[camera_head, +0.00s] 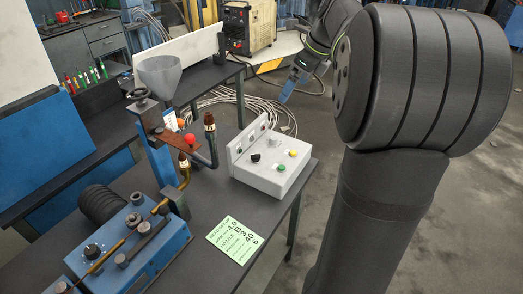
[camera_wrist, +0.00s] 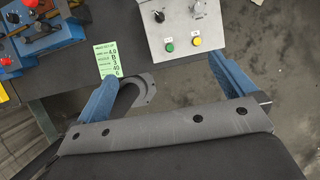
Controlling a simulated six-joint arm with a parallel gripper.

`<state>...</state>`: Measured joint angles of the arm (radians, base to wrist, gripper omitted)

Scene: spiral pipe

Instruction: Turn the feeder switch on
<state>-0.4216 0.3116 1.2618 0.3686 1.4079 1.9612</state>
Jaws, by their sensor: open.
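The grey control box (camera_head: 262,178) stands on the dark table. It carries a black knob (camera_head: 256,157), a grey knob (camera_head: 274,142), a green button (camera_head: 281,167) and a yellow button (camera_head: 293,152). No readable label shows which is the feeder switch. In the wrist view the black knob (camera_wrist: 158,16) and grey knob (camera_wrist: 198,8) are near the top edge, above the green button (camera_wrist: 169,47) and yellow button (camera_wrist: 196,41). My gripper (camera_wrist: 170,80) is open and empty, its blue fingers spread wide. In the head view my gripper (camera_head: 290,87) is beyond the box, apart from it.
A blue machine (camera_head: 140,245) with a grey funnel (camera_head: 159,74) and a red-balled lever (camera_head: 190,139) stands left of the box. A green card (camera_head: 235,240) lies on the table (camera_head: 215,195). Cables (camera_head: 225,100) lie on the floor behind. Floor right of the table is clear.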

